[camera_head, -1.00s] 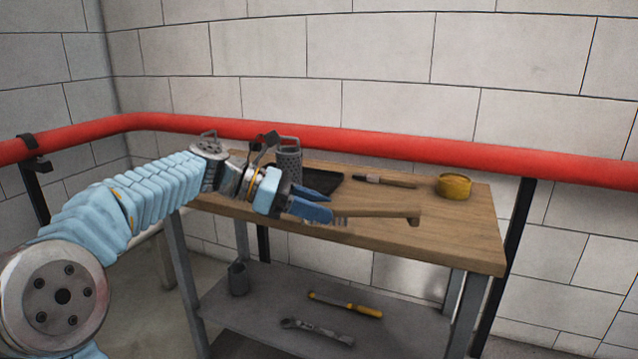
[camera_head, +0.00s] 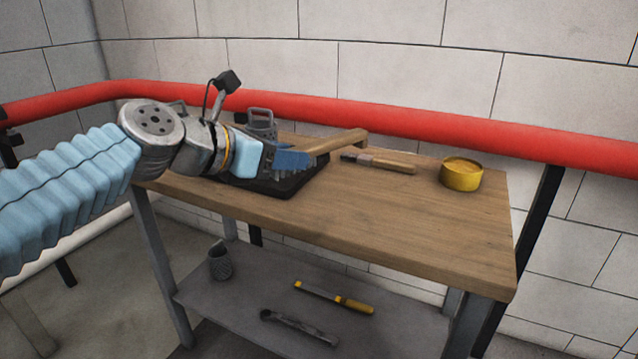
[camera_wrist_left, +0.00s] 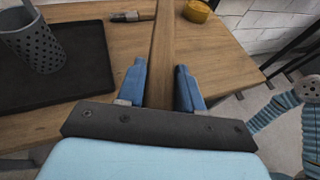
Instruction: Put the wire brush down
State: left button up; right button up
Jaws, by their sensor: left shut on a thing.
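My left gripper (camera_head: 292,160) is over the back left part of the workbench, above the black tray (camera_head: 290,187). It is shut on the wire brush (camera_head: 338,143), whose wooden handle points right and back in the head view. The left wrist view shows the brush (camera_wrist_left: 163,45) as a wooden bar between the two blue fingers (camera_wrist_left: 160,88). I cannot tell whether the brush touches the tray or the bench. My right gripper is not in view.
A perforated metal holder (camera_head: 262,122) stands on the tray. A wooden-handled tool (camera_head: 380,163) and a yellow tin (camera_head: 461,176) lie on the wooden top (camera_head: 400,215). The bench's front right is clear. A red pipe (camera_head: 440,130) runs behind. The lower shelf holds tools.

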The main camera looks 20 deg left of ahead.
pick_arm(q)
jog(key=x, duration=0.3)
jog(key=a+x, duration=0.1)
jog(key=x, duration=0.1)
jog(key=shift+w+d+f+b, duration=0.2)
jog(key=shift+w+f+b, duration=0.1)
jog(key=shift+w+f, duration=0.15)
jog(key=b, duration=0.2)
send_over(321, 205)
jog(key=f, duration=0.4)
jog(key=shift+s+a+f, duration=0.15)
jog(key=shift+s, duration=0.25)
jog(key=shift+w+f, duration=0.15)
jog(key=shift+f, duration=0.05)
jog(key=f, duration=0.1)
jog(key=f+b, duration=0.2)
jog(key=shift+w+f, duration=0.25)
jog(key=shift+f, duration=0.1)
jog(key=shift+r, duration=0.1)
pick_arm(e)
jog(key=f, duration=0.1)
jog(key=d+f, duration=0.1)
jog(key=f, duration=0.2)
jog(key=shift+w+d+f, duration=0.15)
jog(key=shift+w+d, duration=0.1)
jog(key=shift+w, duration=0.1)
pick_arm(q)
jog(key=o, duration=1.1)
jog(key=shift+s+r, duration=0.1)
